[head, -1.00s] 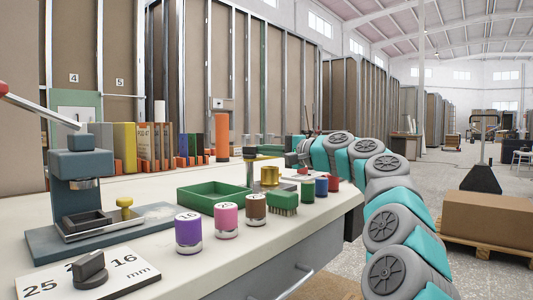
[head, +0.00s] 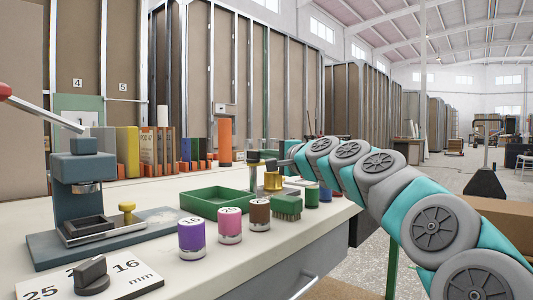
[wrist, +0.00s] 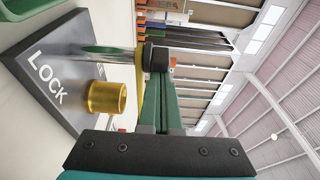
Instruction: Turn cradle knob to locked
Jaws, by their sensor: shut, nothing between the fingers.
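A dark plate (wrist: 40,72) marked LOCK lies on the bench in the wrist view. A brass cylinder (wrist: 106,98) stands on it, seen also in the head view (head: 273,181). An upright metal post (wrist: 108,51) beside it has a yellow band near its top. I cannot tell which of these turns as the cradle knob. My gripper (wrist: 156,58), with green fingers and dark tips, is shut and empty at the post's top end, above and beside the brass cylinder. Whether it touches the post is unclear. In the head view my gripper (head: 258,158) is above the bench's far part.
A press (head: 80,190) with a small yellow knob (head: 127,212) stands at left. A dial knob (head: 91,276) on a numbered plate is in front. A green tray (head: 217,201), a green brush (head: 287,207) and several coloured pots (head: 192,238) occupy the bench middle.

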